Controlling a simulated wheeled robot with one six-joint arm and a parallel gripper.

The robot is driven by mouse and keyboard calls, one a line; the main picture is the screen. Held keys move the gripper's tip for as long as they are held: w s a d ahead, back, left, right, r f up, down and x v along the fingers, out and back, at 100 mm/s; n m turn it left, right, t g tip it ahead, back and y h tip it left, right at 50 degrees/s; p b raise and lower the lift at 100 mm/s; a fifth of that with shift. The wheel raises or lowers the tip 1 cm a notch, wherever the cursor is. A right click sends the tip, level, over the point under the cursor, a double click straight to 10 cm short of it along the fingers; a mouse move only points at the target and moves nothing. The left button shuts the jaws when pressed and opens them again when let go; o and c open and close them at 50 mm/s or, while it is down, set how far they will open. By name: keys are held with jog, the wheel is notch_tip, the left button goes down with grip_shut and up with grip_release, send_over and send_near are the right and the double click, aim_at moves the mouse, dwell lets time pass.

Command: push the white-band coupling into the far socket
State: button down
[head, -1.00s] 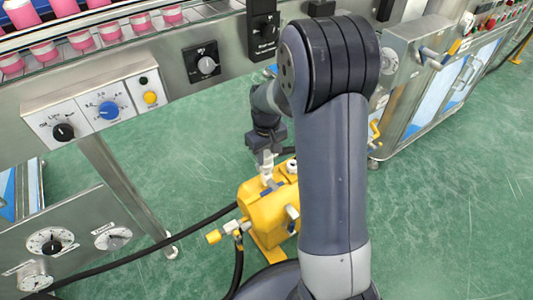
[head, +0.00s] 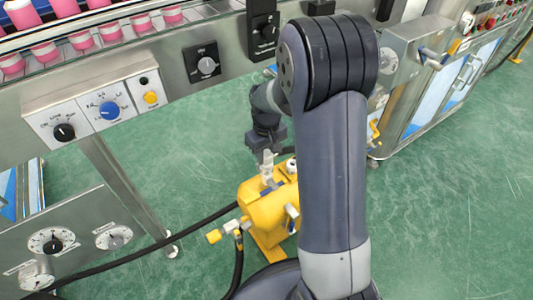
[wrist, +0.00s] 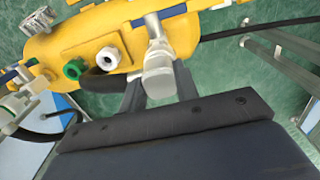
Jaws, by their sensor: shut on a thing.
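A yellow machine body (head: 262,207) stands on the floor below my gripper, and it spans the top of the wrist view (wrist: 85,38). My gripper (wrist: 160,88) is over this body, its fingers closed on a pale grey fitting (wrist: 158,78) that stands at the body's near side. No white band shows clearly on that fitting, and its lower end is hidden. Left of it, a white-ringed round fitting (wrist: 108,58) with a dark centre sits on the yellow body; it also shows in the head view (head: 291,166). A green-ringed fitting (wrist: 73,69) is further left. I cannot tell which socket is the far one.
A black hose (head: 190,226) runs across the floor to the yellow body. A steel control panel (head: 98,112) is at the left and a steel cabinet (head: 440,75) at the right. Open green floor (head: 450,220) lies at the right.

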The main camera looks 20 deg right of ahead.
jog(key=shift+f, duration=0.15)
dwell(0.5)
jog(key=c, duration=1)
grip_release()
notch_tip(320, 180, up, 11)
jog(key=p, duration=0.3)
jog(key=shift+f, duration=0.1)
notch_tip(320, 180, down, 10)
jog(key=b, duration=0.2)
jog(key=shift+f+b, duration=0.25)
jog(key=shift+b, duration=0.15)
